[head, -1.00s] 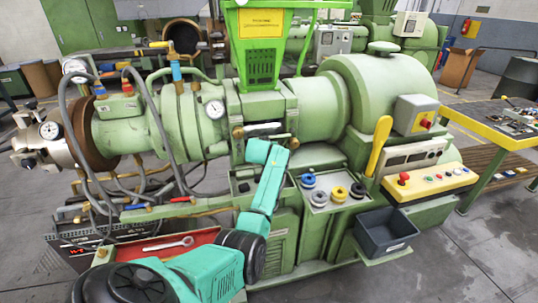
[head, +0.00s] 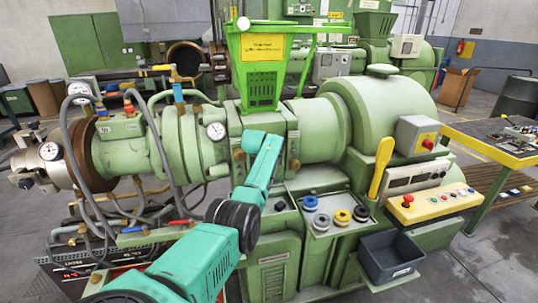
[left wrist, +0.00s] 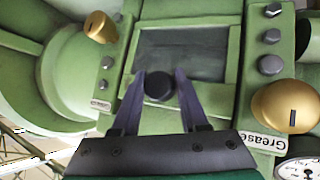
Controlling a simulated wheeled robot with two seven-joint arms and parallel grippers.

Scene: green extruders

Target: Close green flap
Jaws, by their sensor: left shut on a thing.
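In the left wrist view, a rectangular green frame (left wrist: 236,75) on the extruder surrounds a dark grey area (left wrist: 182,52). I cannot tell whether that area is an opening or the flap's inner face. A round black knob (left wrist: 159,86) sits at its lower edge. My left gripper (left wrist: 161,80) is shut on this knob, one finger on each side. In the head view, my turquoise left arm reaches up to the extruder's front below the green hopper (head: 262,75). It hides the flap and the left gripper there. My right gripper is in neither view.
Brass knobs (left wrist: 282,108) and dark bolts flank the frame. Grey hoses (head: 75,150) and a pressure gauge (head: 216,131) are left of my arm. Coloured rings (head: 321,222), a yellow lever (head: 380,168) and a dark bin (head: 389,257) are on the right.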

